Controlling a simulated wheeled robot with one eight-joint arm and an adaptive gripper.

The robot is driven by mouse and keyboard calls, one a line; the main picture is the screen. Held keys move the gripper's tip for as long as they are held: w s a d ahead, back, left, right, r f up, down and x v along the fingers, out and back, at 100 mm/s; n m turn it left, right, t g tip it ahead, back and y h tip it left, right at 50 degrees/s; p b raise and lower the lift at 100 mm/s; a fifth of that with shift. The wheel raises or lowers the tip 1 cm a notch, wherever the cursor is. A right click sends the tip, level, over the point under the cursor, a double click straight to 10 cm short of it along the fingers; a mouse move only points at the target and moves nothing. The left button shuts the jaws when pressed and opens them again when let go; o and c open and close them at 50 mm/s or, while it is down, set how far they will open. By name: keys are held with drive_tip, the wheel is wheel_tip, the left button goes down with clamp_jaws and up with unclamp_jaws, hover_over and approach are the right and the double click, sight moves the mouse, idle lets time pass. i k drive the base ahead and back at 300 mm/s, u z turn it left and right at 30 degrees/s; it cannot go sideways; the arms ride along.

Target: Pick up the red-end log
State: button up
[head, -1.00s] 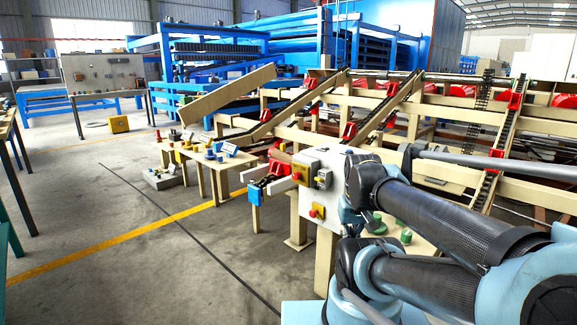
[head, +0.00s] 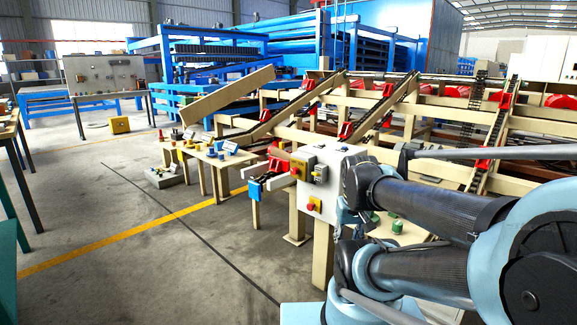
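I cannot pick out a red-end log with certainty. Several small coloured pieces stand on a low beige table (head: 205,157) left of centre; one small red piece (head: 174,134) is at its back left edge, too small to identify. Green pieces (head: 397,226) stand on a surface at the lower right, partly hidden behind my arm. My dark, pale-blue-jointed arm fills the lower right. My gripper is not visible in this view.
A grey control box (head: 316,178) on a post stands just left of my arm. Beige conveyor frames with chains extend behind it. A small grey tray (head: 164,178) lies on the floor beside the low table.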

sight(275, 150)
drive_tip(key=z, duration=0.25)
drive_tip(key=k, duration=0.15)
drive_tip(key=u, duration=1.15)
drive_tip(key=i, duration=0.95)
drive_tip(key=u, duration=0.6)
drive_tip(key=i, duration=1.1)
drive_tip(key=z, duration=0.65)
drive_tip(key=i, duration=1.1)
drive_tip(key=z, duration=0.7)
